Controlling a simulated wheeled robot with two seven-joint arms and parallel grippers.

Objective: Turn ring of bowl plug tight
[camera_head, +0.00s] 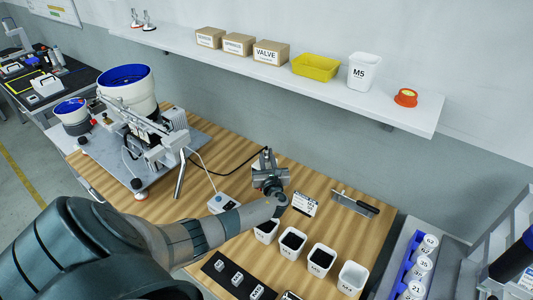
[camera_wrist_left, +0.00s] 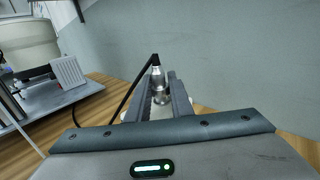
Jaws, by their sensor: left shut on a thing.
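The bowl plug shows in the left wrist view as a silver metal connector (camera_wrist_left: 157,84) with a black cable (camera_wrist_left: 133,88) bending away from its top. It stands between the two fingers of my left gripper (camera_wrist_left: 161,92), which is shut on its ring. In the head view my left gripper (camera_head: 267,163) is over the back of the wooden table, near the wall. There the gripper hides most of the plug, and the black cable (camera_head: 222,173) runs left from it. I cannot see the thread or how far the ring is turned. My right gripper is not in view.
A bowl feeder (camera_head: 128,90) on a metal plate stands at left. Several white bins (camera_head: 352,277) stand in front, with a label card (camera_head: 305,204) and a black-handled tool (camera_head: 354,202) at right. A shelf (camera_head: 430,114) runs above.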

